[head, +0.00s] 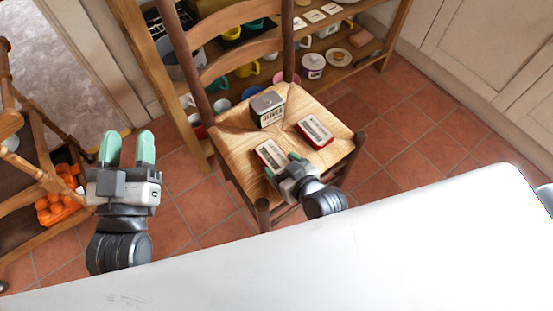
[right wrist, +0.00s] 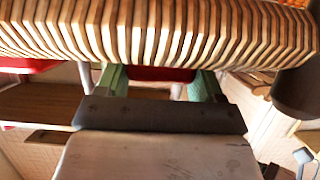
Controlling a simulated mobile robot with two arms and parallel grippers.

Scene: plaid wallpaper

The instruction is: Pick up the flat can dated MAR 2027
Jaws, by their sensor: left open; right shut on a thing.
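A wooden chair (head: 236,128) with a woven seat holds two flat red-edged cans with pale labels and a taller dark tin (head: 267,106). One flat can (head: 316,130) lies at the seat's right side; the other, the near flat can (head: 268,152), lies at the front. Their dates are too small to read. My right gripper (head: 283,168) is shut on the near edge of the near flat can. In the right wrist view the red side of that can (right wrist: 160,74) shows between the green fingers, beside the seat's edge (right wrist: 170,30). My left gripper (head: 127,148) is open and empty, left of the chair.
A wooden shelf (head: 350,72) with cups, bowls and plates stands behind the chair. A wooden rack with orange fruit (head: 55,205) is at the left. The chair's back posts rise beside the seat. Tiled floor (head: 400,140) is clear at the right.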

